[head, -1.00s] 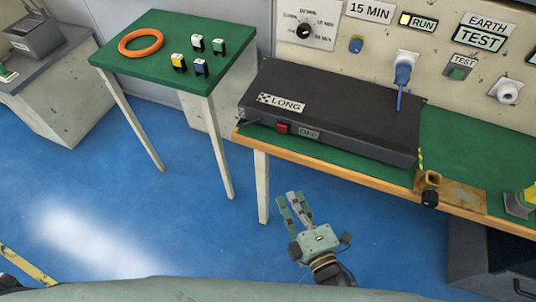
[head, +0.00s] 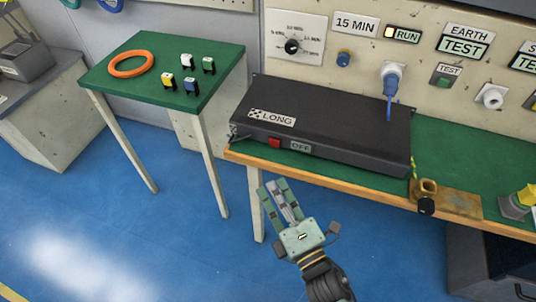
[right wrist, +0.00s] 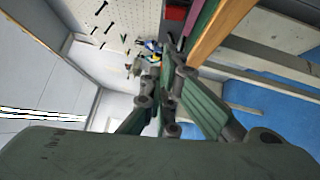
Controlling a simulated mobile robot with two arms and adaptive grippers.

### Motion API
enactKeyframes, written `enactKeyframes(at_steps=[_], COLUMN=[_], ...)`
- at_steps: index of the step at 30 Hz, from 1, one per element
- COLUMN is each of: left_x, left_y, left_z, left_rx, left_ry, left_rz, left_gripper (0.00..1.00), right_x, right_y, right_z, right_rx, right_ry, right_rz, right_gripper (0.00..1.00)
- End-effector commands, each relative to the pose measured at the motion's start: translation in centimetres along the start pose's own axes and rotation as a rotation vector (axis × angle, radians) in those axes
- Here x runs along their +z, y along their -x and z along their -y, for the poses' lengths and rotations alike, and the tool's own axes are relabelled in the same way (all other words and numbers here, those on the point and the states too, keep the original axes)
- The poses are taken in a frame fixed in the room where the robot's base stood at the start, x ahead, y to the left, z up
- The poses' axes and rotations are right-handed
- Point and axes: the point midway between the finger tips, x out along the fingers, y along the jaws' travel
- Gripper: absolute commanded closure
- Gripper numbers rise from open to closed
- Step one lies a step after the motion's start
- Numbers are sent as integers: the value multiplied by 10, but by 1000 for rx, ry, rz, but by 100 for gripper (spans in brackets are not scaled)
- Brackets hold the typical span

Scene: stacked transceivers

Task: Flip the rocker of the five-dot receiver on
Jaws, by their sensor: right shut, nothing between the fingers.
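The receiver (head: 325,130) is a flat black box on the green bench top, with a white label reading LONG beside a dot pattern. Its red rocker (head: 274,142) is on the front face near the left end, next to a small plate (head: 300,146) that appears to read OFF. My right gripper (head: 275,186) is shut and empty, in front of and below the bench edge, pointing up toward the rocker and apart from it. Its fingers (right wrist: 165,95) also show in the right wrist view, where the rocker cannot be made out. My left gripper is not in view.
The bench's wooden front edge (head: 330,182) lies between my right gripper and the receiver. A blue plug (head: 390,82) and cord hang down to the receiver's back. A brass fitting (head: 428,188) is at the edge. A green side table (head: 135,92) holds an orange ring and several small blocks.

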Motion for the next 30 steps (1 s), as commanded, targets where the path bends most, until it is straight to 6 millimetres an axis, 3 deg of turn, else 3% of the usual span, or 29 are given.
enactKeyframes(at_steps=[6, 12, 18, 30], left_x=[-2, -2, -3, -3], left_y=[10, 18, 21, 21], left_z=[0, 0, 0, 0], left_rx=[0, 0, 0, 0], left_ry=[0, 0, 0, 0], left_rz=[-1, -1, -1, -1], left_gripper=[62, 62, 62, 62], right_x=[0, 15, 26, 28], right_y=[-51, -78, -90, -91], right_z=[-3, -3, -1, 0], right_rx=[4, 0, 0, -1], right_ry=[1, 4, 1, -1], right_rz=[-1, -1, -1, -1], right_gripper=[100, 100, 100, 100])
